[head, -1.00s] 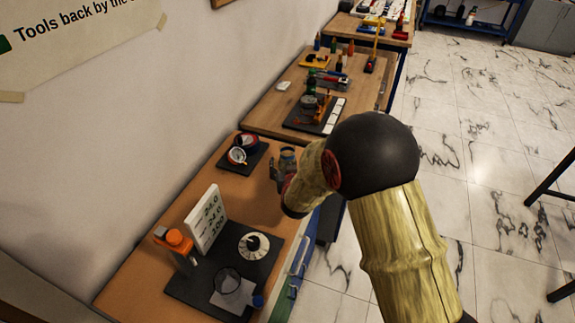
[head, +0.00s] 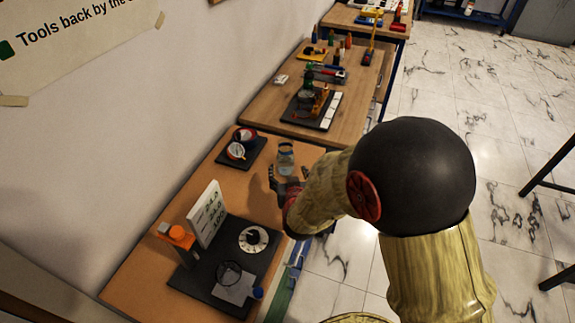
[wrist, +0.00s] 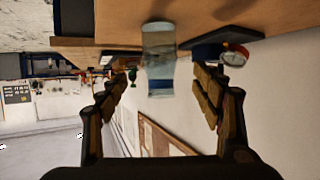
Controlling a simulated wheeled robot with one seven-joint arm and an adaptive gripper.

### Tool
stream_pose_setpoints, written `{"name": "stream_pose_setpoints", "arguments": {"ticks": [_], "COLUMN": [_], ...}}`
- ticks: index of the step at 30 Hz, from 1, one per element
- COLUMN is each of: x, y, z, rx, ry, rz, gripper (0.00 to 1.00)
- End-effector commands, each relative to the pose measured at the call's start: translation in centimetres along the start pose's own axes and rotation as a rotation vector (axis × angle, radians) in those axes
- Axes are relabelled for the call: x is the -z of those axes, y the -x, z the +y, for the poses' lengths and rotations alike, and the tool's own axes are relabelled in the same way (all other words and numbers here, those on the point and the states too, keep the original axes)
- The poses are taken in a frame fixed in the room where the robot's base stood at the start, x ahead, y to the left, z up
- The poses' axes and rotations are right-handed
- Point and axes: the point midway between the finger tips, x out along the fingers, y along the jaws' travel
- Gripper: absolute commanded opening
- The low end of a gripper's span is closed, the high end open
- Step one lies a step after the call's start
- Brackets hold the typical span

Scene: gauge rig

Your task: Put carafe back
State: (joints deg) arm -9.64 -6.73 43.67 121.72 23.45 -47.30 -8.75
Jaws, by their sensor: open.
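The carafe (head: 286,158), a clear glass vessel, stands upright on the orange-brown table (head: 222,172), to the right of a dark mat with two round gauges. My gripper (head: 287,180) is on the near side of the carafe, low over the table. In the wrist view, which is upside down, the carafe (wrist: 158,60) shows between and beyond the two spread fingers (wrist: 160,84). Clear gaps show on both sides of it, so the gripper is open and holds nothing. My forearm hides part of the table's right edge.
The gauges' dark mat (head: 255,160) lies close left of the carafe. Nearer stand a white display panel (head: 207,215), an orange-topped device (head: 177,235) and a black board (head: 205,283) with a round dial (head: 253,239). A second bench (head: 262,112) with tools lies beyond. Wall at left.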

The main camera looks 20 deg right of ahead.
Motion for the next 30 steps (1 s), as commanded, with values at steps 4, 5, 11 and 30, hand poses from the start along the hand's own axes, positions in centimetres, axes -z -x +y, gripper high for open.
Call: {"name": "stream_pose_setpoints", "arguments": {"ticks": [4,5,11,30], "x": [0.5,0.8,4.7,6.4], "y": [0.9,1.1,4.9,32.4], "z": [-0.1,-0.2,-1.4,5.4], "rx": [0.008,0.015,0.105,0.135], "ry": [-0.005,-0.008,-0.031,0.102], "rz": [-0.009,-0.015,-0.133,-0.637], "gripper": [0.66,0.66,0.66,0.66]}}
